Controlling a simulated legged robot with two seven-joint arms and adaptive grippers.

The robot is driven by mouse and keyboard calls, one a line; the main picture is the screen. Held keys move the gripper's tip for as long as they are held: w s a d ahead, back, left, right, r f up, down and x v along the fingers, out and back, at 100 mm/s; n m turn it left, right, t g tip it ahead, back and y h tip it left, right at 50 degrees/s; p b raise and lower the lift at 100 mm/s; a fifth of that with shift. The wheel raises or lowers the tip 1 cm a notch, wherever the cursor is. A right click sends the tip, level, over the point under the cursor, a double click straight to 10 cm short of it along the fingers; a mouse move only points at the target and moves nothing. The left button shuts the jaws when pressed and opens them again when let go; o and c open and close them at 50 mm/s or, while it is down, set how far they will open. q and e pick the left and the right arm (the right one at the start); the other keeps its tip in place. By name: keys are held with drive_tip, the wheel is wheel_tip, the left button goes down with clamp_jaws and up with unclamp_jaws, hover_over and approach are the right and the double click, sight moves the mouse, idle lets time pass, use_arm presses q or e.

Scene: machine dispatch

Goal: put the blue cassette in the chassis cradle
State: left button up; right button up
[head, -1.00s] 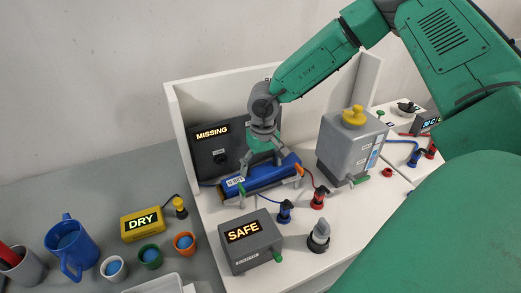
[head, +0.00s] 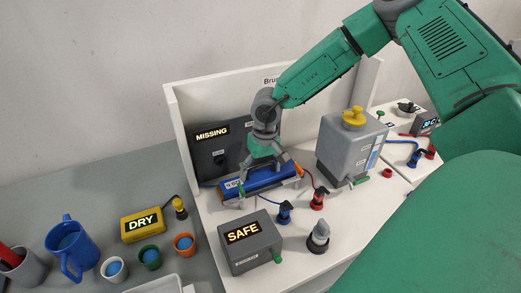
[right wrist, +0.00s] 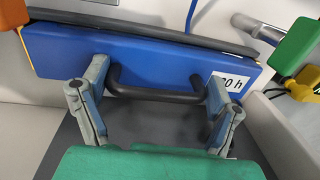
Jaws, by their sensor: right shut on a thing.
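The blue cassette (head: 262,181) lies lengthwise in the chassis cradle (head: 228,202), low between its grey end supports. Whether it rests fully on the cradle's bottom I cannot tell. My right gripper (head: 268,165) comes down from above and is shut on the cassette's dark handle. In the right wrist view the fingers (right wrist: 160,100) are at the two ends of that handle, and the blue cassette (right wrist: 130,68) shows a white label. A green clip (head: 241,189) is at the cradle's left end and an orange one at its right. My left gripper is not in view.
A "MISSING" panel (head: 212,132) stands behind the cradle. A grey tank (head: 345,150) with a yellow cap stands to the right. A grey "SAFE" box (head: 248,243), blue and red connectors (head: 285,212) and a dark knob (head: 319,236) are in front. Cups and a "DRY" box (head: 141,224) are left.

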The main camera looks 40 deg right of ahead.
drive_tip(key=shift+s+f, duration=0.35)
drive_tip(key=shift+f, duration=0.1)
drive_tip(key=o, duration=1.6)
drive_tip(key=shift+c, duration=0.2)
drive_tip(key=shift+w+d+f, duration=0.1)
drive_tip(key=shift+w, duration=0.05)
drive_tip(key=r, duration=0.7)
drive_tip(key=d+r, duration=0.1)
drive_tip(key=r, duration=0.3)
drive_tip(key=shift+w+a+r, duration=0.1)
drive_tip(key=shift+a+r, duration=0.1)
drive_tip(key=shift+r, duration=0.45)
drive_tip(key=shift+d, duration=0.2)
